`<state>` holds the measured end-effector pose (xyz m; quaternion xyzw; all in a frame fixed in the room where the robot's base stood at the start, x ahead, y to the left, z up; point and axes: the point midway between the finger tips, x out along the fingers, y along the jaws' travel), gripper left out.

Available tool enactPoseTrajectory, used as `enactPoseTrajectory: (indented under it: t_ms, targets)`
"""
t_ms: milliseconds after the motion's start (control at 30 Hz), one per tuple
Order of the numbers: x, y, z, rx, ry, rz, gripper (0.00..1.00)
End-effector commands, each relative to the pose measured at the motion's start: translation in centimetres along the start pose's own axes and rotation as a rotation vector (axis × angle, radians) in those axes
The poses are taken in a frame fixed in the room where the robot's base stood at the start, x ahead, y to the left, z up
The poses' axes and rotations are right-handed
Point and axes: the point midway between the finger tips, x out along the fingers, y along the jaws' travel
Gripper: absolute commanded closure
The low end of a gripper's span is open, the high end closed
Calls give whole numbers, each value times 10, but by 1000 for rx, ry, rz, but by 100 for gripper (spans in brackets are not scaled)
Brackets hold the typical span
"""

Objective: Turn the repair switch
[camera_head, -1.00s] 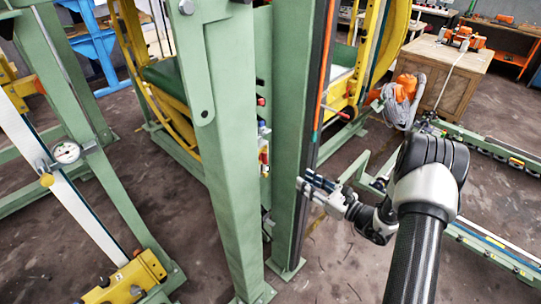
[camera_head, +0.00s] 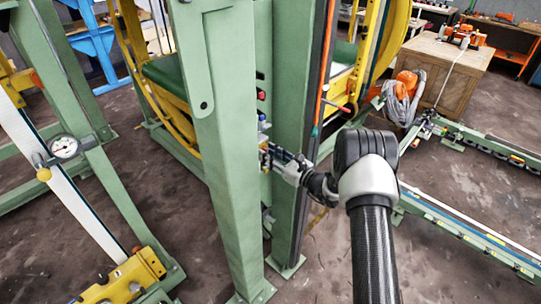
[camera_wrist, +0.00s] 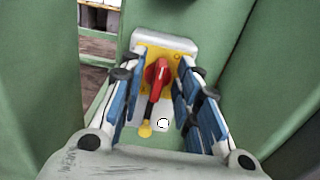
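The repair switch (camera_wrist: 157,76) is a red rotary handle on a yellow plate, fixed to a green post, in the wrist view. The red handle stands roughly upright, tilted slightly. A dark stem with a yellow tip (camera_wrist: 145,130) hangs below it. My gripper (camera_wrist: 163,62) is open, with one blue-padded finger on each side of the red handle. I see a gap on both sides, though contact is hard to judge. In the head view my gripper (camera_head: 273,156) reaches between two green posts and mostly hides the switch.
A front green post (camera_head: 232,170) and a rear green post (camera_head: 292,120) stand close around my gripper. A wooden crate (camera_head: 441,75) stands at the back right. Low green rails (camera_head: 465,232) lie at right. Open floor (camera_head: 340,262) shows beside my arm.

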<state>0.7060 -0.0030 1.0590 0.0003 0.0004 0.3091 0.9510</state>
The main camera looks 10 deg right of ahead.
Motion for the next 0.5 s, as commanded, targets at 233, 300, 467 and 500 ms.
enactPoseTrajectory:
  t_ms: [233, 300, 467, 500]
  targets:
    - [0, 0, 0, 0, 0, 0, 71]
    - [0, 0, 0, -1, 0, 0, 75]
    - [0, 0, 0, -1, 0, 0, 86]
    - [0, 0, 0, -1, 0, 0, 89]
